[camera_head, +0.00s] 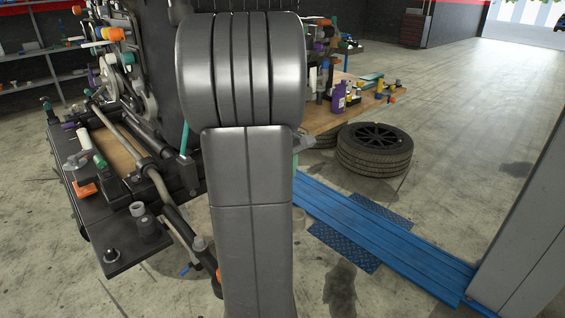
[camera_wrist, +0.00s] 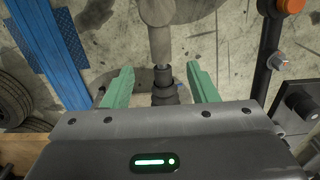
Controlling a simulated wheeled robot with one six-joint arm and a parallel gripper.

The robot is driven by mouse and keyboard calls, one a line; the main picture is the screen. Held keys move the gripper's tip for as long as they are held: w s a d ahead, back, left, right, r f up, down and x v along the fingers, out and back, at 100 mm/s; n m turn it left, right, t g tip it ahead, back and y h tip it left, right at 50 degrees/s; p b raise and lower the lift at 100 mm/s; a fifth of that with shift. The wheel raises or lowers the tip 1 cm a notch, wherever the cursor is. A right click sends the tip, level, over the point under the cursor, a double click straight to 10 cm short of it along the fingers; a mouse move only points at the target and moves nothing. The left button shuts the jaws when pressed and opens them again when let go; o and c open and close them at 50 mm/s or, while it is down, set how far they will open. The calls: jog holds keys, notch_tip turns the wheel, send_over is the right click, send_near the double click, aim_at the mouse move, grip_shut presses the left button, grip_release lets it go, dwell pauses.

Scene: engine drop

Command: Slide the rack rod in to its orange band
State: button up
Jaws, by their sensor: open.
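My gripper (camera_wrist: 160,88) shows in the wrist view with its two green fingers apart. A grey rod (camera_wrist: 161,42) with a dark stepped end (camera_wrist: 163,82) stands between the fingers in that picture, with clear gaps on both sides. I cannot tell whether this is the rack rod or how deep it lies between the fingers. In the head view a long bar (camera_head: 160,183) runs down along the cart, with an orange part (camera_head: 218,283) near its low end, partly hidden by my arm. My gripper is hidden there. No orange band shows on the rod between the fingers.
A dark bar (camera_wrist: 268,50) with an orange end (camera_wrist: 291,5) stands right of the fingers in the wrist view. The dark cart (camera_head: 118,262) carries several parts. A blue ramp (camera_head: 375,238), tyres (camera_head: 374,150) and a wooden bench (camera_head: 315,122) stand to the right. Open floor lies beyond.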

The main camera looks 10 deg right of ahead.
notch_tip(320, 180, up, 4)
jog(key=shift+f, duration=0.2)
jog(key=shift+f, duration=0.1)
notch_tip(320, 180, down, 14)
jog(key=shift+r, duration=0.25)
jog(key=shift+s+d+f, duration=0.15)
jog(key=shift+d+f, duration=0.05)
jog(key=shift+s+d+r, duration=0.1)
jog(key=shift+s+d, duration=0.25)
jog(key=shift+s, duration=0.15)
jog(key=shift+w, duration=0.1)
